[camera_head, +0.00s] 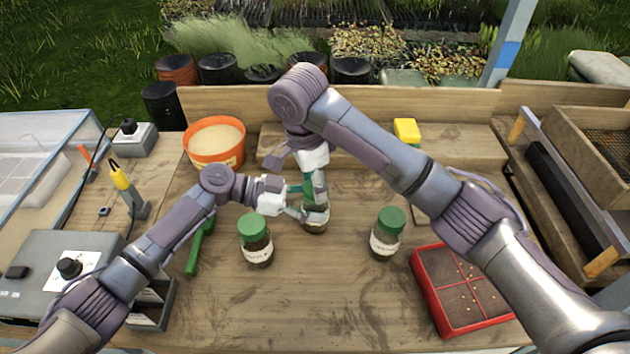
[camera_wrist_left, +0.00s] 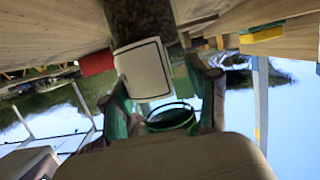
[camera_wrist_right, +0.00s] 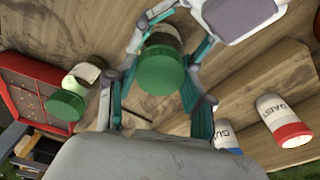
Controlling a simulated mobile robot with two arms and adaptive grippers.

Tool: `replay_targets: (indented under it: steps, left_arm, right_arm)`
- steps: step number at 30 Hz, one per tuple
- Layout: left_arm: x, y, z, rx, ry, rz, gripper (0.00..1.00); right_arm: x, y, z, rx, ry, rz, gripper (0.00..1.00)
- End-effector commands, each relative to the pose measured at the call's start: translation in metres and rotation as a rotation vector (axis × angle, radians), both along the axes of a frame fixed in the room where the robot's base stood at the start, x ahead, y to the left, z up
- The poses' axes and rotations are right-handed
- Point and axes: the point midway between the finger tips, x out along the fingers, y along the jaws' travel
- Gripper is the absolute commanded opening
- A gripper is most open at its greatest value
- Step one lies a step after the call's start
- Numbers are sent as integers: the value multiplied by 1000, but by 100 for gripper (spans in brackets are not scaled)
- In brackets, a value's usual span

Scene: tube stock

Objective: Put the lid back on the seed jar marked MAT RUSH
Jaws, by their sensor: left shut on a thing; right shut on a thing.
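Near the table's middle, a small jar (camera_head: 314,226) with a pale label stands mostly hidden by my two grippers. My left gripper (camera_head: 294,211) reaches it from the left and is shut on it. In the left wrist view, the jar's label (camera_wrist_left: 145,68) and dark contents show, the writing unreadable. My right gripper (camera_head: 314,197) comes down from above, shut on a green lid (camera_wrist_right: 161,70). In the right wrist view, the lid is between the fingers, over the jar (camera_wrist_right: 165,33). I cannot tell if the lid is seated on the jar.
Two green-lidded jars (camera_head: 256,240) and (camera_head: 387,232) stand left and right of the grippers. A red tray (camera_head: 425,290) lies at right and an orange bucket (camera_head: 205,155) at back left.

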Motion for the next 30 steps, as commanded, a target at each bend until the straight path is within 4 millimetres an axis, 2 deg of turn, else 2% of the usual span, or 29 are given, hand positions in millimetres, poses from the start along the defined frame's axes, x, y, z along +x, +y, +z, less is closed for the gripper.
replay_targets:
  steps: [3, 9, 13, 22, 23, 27, 30]
  left_arm:
    - [0, 0, -1, 1, 1, 0, 0]
    - [0, 0, -1, 1, 1, 0, 0]
    - [0, 0, -1, 1, 1, 0, 0]
    - [0, 0, -1, 2, 1, 0, 0]
    - [0, 0, -1, 2, 1, 0, 0]
    - [0, 0, -1, 2, 1, 0, 0]
    - [0, 0, -1, 2, 1, 0, 0]
  right_arm:
    - [1, 0, 1, -1, -1, -287, 42]
    - [2, 0, 0, 0, -2, -677, 42]
    - [2, 0, 0, 0, -2, -788, 42]
    - [2, 0, 0, 0, -3, -805, 42]
    - [2, 0, 0, 0, -3, -804, 55]
    - [2, 0, 0, 0, -3, -803, 77]
    - [2, 0, 0, 0, -3, -803, 77]
